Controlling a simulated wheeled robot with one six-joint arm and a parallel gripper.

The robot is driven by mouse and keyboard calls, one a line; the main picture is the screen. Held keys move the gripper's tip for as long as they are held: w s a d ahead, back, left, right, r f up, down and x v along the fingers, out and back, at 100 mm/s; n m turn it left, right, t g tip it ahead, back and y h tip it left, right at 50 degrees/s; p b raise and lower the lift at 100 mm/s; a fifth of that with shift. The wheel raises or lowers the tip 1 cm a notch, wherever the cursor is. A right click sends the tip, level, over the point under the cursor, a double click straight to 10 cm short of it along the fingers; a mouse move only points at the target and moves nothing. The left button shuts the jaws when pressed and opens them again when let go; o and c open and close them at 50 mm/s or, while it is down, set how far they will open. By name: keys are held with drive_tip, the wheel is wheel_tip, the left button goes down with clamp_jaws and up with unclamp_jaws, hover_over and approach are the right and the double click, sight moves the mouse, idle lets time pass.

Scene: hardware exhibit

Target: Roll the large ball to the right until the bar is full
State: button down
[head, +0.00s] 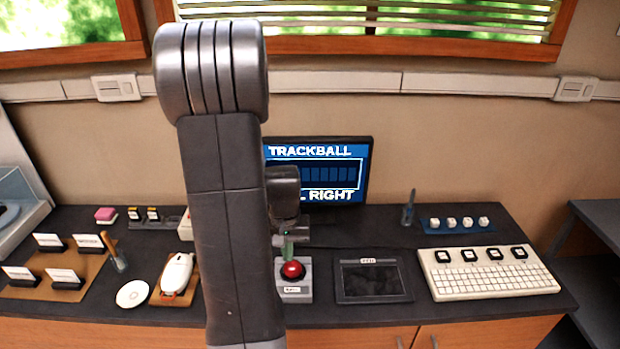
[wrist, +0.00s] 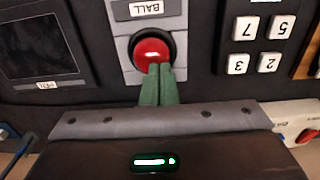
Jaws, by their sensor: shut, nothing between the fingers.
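The large red ball (head: 292,271) sits in a grey housing (head: 295,294) on the dark counter, right of my arm. In the wrist view the ball (wrist: 152,51) sits in a black ring, and the housing (wrist: 160,12) has a label reading BALL. My gripper (head: 288,250) is shut, with nothing between its green fingers. In the wrist view my gripper's fingertips (wrist: 159,72) are at the ball's lower edge and overlap it; contact is not certain. The monitor (head: 320,165) reads TRACKBALL and RIGHT, with a row of dark blue bar segments; my arm hides its left part.
A tablet (head: 371,277) lies right of the ball housing, and a white keyboard (head: 487,274) lies farther right. A white mouse (head: 177,273) on a brown pad and a white disc (head: 132,294) lie left of my arm. A keypad (wrist: 261,40) flanks the housing in the wrist view.

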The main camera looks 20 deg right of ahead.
drive_tip(key=shift+f+b, duration=0.5)
drive_tip(key=shift+f, duration=0.2)
drive_tip(key=shift+s+d, duration=0.15)
drive_tip(key=shift+d, duration=0.4)
drive_tip(key=shift+s+d, duration=0.15)
drive_tip(key=shift+d, duration=0.35)
idle(0.5)
drive_tip(key=shift+r, duration=0.15)
drive_tip(key=shift+r+p, duration=0.55)
drive_tip(key=shift+r, duration=0.1)
drive_tip(key=shift+a, duration=0.1)
drive_tip(key=shift+w+a, duration=0.15)
drive_tip(key=shift+a, duration=0.35)
drive_tip(key=shift+w+a, duration=0.15)
drive_tip(key=shift+a, duration=0.35)
drive_tip(key=shift+f+b, duration=0.7)
drive_tip(key=shift+f, duration=0.1)
drive_tip(key=shift+s+d, duration=0.15)
drive_tip(key=shift+d, duration=0.4)
drive_tip(key=shift+s+d, duration=0.15)
drive_tip(key=shift+d, duration=0.4)
idle(0.5)
